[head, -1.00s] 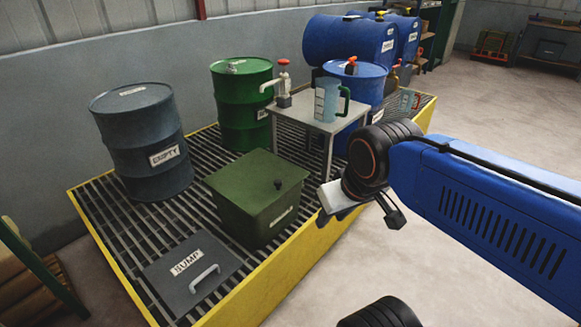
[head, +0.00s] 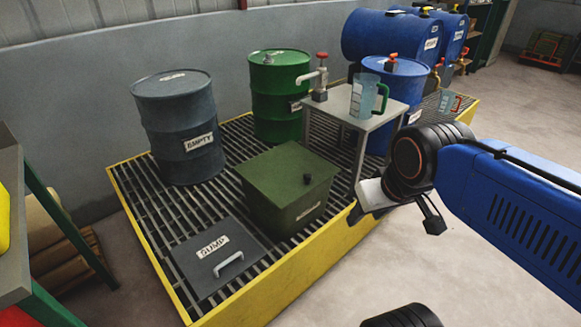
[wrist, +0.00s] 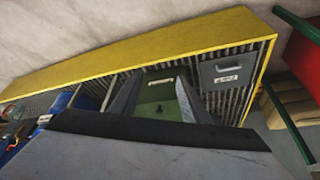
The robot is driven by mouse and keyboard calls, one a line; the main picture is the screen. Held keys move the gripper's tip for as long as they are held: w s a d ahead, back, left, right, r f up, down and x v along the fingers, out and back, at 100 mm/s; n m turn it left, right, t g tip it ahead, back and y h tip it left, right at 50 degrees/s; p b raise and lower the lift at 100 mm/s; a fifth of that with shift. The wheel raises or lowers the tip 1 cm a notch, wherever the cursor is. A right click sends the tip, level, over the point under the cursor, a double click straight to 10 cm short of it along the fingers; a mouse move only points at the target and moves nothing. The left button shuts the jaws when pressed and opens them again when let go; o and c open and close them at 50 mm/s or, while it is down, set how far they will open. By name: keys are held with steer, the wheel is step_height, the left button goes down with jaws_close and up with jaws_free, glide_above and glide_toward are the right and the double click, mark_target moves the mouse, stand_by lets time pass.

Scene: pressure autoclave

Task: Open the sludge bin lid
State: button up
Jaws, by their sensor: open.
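The sludge bin (head: 265,212) is a dark green box on the yellow-edged grating. Its lid (head: 280,172) lies flat and closed, with a black knob (head: 307,179) near the right-hand edge. The bin label is too small to read. My gripper (head: 354,213) hangs to the right of the bin, apart from the lid, and its fingers are mostly hidden behind the wrist. In the wrist view, the open fingers frame the green lid (wrist: 160,92) and knob (wrist: 159,107) at a distance, with nothing between them.
A small table (head: 365,118) with a jug (head: 364,95) stands behind the bin, close to my arm. A grey "SUMP" cover (head: 215,262) with a handle lies in front. Green (head: 280,97) and grey (head: 180,125) drums stand behind.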

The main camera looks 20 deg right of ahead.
steer(key=w+a+r+m+g, duration=0.15)
steer(key=w+r+m, duration=0.4)
steer(key=w, duration=0.75)
steer(key=m+g, duration=0.3)
glide_toward(308, 175)
step_height(308, 175, down, 8)
steer(key=shift+w+f, duration=0.1)
steer(key=shift+w, duration=0.05)
steer(key=shift+c, duration=0.7)
jaws_close()
